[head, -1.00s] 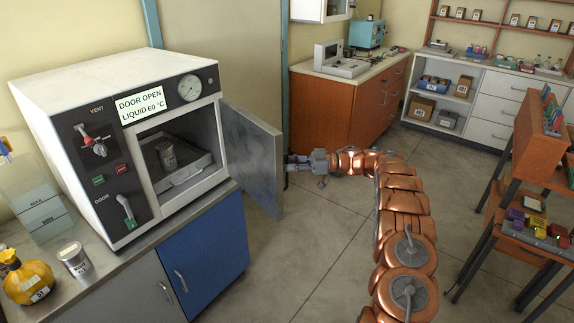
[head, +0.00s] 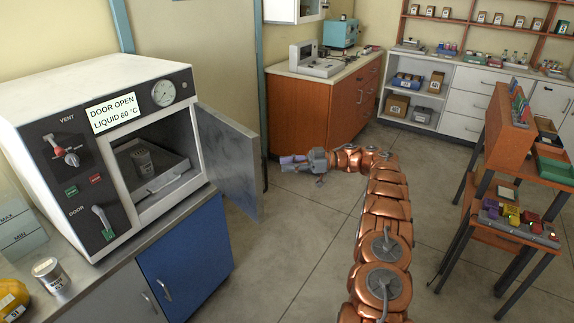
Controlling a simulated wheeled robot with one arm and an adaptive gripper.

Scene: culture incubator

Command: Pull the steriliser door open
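The steriliser (head: 85,85) is a white box with a dark front panel on the bench at the left. The display (head: 113,111) reads "DOOR OPEN LIQUID 60 °C". Inside the chamber a grey tray (head: 173,178) holds a small metal can (head: 142,160). A green-tipped door lever (head: 103,221) is on the front panel. My gripper (head: 290,160) is to the right of the door, apart from it, pointing left. Its fingers are too small to read.
A yellow bottle (head: 12,297) and a labelled can (head: 50,275) stand on the bench below the steriliser. A wooden rack table (head: 505,205) is at the right. An orange cabinet (head: 325,107) stands behind. The floor between is clear.

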